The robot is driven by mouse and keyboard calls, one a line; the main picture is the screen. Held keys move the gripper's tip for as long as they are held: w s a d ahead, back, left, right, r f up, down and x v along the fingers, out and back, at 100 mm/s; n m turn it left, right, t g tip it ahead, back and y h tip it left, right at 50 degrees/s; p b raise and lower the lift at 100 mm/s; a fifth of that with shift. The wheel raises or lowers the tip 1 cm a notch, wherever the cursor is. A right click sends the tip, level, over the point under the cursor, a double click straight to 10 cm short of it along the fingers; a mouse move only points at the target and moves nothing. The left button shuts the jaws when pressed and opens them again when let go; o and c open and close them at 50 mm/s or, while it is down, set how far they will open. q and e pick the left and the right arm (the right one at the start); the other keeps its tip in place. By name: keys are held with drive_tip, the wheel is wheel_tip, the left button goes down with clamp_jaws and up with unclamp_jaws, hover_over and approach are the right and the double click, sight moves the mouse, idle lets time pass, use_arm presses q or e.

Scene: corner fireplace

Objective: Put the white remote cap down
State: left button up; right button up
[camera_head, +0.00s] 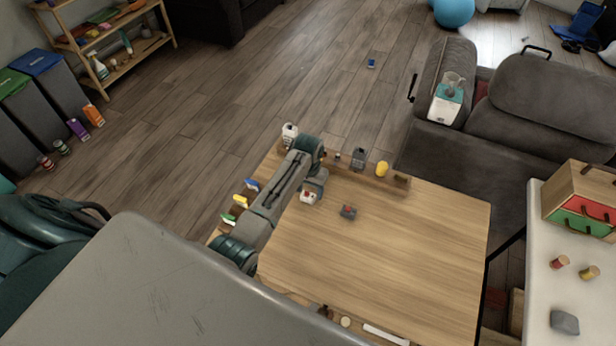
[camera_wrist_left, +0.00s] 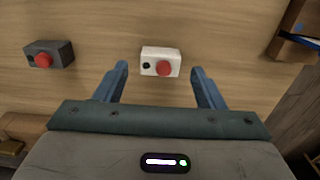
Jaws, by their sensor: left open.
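The white remote cap (camera_head: 308,196), a small white block with a red button and a dark spot, rests on the wooden table (camera_head: 420,235). In the left wrist view the white remote cap (camera_wrist_left: 148,66) lies between and slightly beyond the fingertips, with a visible gap on each side. My left gripper (camera_wrist_left: 160,70) is open over the table; in the head view its fingers are mostly hidden by my arm. A dark grey block with a red button (camera_head: 348,211) lies to the right of the cap, and to its left in the wrist view (camera_wrist_left: 48,54). My right gripper is not in view.
A wooden ledge (camera_head: 365,179) along the table's far edge holds a white container (camera_head: 290,135), a grey container (camera_head: 358,158) and a yellow object (camera_head: 382,169). Small coloured items (camera_head: 240,200) line the left edge. The table's right half is clear. A grey sofa (camera_head: 540,110) stands beyond.

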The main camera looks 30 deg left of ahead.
sight(308, 194)
use_arm(q)
wheel_tip(308, 194, up, 9)
drive_tip(key=b, duration=0.1)
drive_tip(key=shift+s, duration=0.1)
idle(0.3)
